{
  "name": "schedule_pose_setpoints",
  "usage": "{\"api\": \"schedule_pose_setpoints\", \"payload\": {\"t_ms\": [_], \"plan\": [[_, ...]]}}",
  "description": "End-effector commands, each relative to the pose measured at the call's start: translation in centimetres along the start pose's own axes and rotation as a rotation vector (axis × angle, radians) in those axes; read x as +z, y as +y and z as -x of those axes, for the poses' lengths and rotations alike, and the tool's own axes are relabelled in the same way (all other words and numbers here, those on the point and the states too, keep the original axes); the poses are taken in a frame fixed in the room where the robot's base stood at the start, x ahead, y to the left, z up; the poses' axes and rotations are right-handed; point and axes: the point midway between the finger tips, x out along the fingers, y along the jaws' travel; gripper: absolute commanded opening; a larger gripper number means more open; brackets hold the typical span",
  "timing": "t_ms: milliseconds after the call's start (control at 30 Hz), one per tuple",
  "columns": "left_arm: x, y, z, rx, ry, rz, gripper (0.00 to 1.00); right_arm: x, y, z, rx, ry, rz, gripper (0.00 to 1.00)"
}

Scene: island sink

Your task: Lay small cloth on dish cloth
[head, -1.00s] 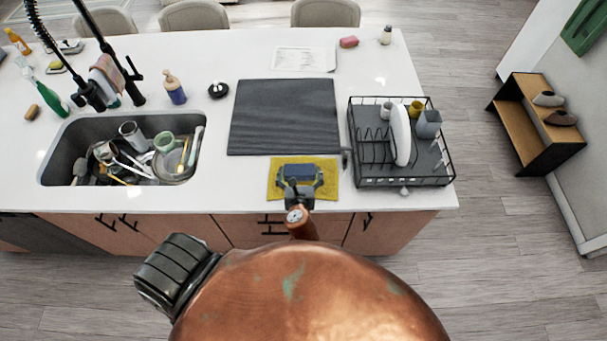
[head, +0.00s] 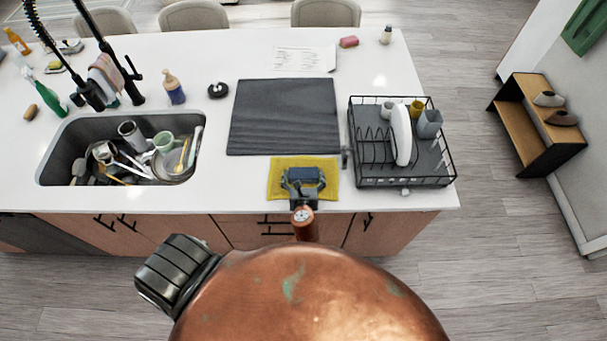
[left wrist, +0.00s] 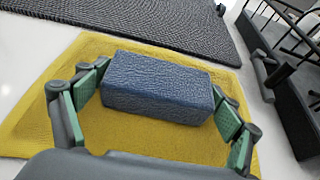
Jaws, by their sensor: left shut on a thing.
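The small cloth is a folded dark blue block (head: 304,174), over the middle of the yellow dish cloth (head: 274,183). The dish cloth lies flat on the counter near its front edge. My left gripper (head: 304,184) is shut on the small cloth, with a finger at each end. In the left wrist view the blue cloth (left wrist: 158,86) lies level between the green finger pads, with yellow dish cloth (left wrist: 45,100) around it. It looks to be on or just above the yellow cloth; its underside is hidden. My right gripper is not in view.
A dark mat (head: 284,117) lies just behind the dish cloth. A black dish rack (head: 440,170) with dishes stands close on the right. A sink (head: 70,140) full of dishes is on the left. The counter (head: 232,180) between sink and dish cloth is clear.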

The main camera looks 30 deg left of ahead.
Motion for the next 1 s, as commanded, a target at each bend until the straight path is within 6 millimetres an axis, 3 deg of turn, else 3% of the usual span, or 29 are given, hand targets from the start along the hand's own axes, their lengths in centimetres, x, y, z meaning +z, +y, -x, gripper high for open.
{"api": "schedule_pose_setpoints", "payload": {"t_ms": [400, 433, 600, 1000], "plan": [[-1.4, 0.2, -0.4, 0.004, 0.007, -0.002, 0.59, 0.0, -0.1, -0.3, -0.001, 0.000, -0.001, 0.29], [-1.5, 0.2, -0.4, 0.004, 0.009, -0.002, 0.87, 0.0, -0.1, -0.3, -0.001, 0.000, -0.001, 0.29], [-1.5, 0.2, -0.4, 0.004, 0.010, -0.002, 0.98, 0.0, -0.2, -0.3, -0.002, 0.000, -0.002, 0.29], [-1.0, 0.1, -0.3, 0.001, 0.005, -0.001, 1.00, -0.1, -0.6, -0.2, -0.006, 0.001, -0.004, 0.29]]}}
